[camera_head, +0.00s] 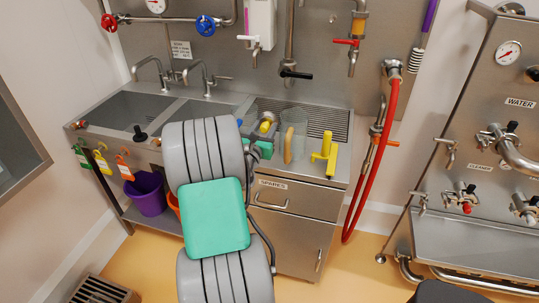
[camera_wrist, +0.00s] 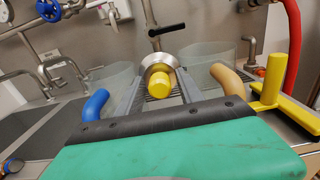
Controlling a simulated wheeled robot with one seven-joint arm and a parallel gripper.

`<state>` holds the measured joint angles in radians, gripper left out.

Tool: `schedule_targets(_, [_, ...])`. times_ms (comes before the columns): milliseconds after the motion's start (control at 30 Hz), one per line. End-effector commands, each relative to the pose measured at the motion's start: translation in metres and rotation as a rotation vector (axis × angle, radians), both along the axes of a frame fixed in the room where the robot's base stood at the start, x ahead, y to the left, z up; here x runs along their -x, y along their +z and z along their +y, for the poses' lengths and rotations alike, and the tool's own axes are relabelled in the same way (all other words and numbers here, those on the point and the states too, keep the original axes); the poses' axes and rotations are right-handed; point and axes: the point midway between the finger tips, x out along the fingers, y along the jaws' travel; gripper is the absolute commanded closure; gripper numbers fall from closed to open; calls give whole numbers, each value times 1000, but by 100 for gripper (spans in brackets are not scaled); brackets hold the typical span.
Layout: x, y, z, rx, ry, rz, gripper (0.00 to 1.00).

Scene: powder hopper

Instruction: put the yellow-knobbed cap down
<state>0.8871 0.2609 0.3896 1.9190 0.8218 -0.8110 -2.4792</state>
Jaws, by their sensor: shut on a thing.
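The yellow-knobbed cap (camera_wrist: 159,80) is a metal disc with a round yellow knob. In the wrist view it sits between the two grey fingers of my gripper (camera_wrist: 160,74), which is shut on it. In the head view the yellow knob (camera_head: 266,127) shows beyond my grey and green arm, above the right part of the counter. My arm hides part of the gripper there. I cannot tell whether the cap touches the surface below it.
A clear scoop-like piece with a blue handle (camera_wrist: 95,105) is left of the fingers. Another with a tan handle (camera_wrist: 229,81) is right, close by. A yellow T-shaped tool (camera_head: 325,153) stands farther right on the steel counter (camera_head: 343,125). Sinks (camera_head: 125,110) lie left; a red hose (camera_head: 372,165) hangs right.

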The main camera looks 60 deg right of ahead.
Motion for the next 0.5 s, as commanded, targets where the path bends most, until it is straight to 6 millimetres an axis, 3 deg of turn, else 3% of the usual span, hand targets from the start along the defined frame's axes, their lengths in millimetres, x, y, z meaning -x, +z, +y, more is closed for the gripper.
schedule_targets(33, [-1,-20,0,-1,2,4,100])
schedule_targets(133, [-1,-48,0,0,2,3,100])
schedule_targets(500, [-1,-104,0,2,2,1,100])
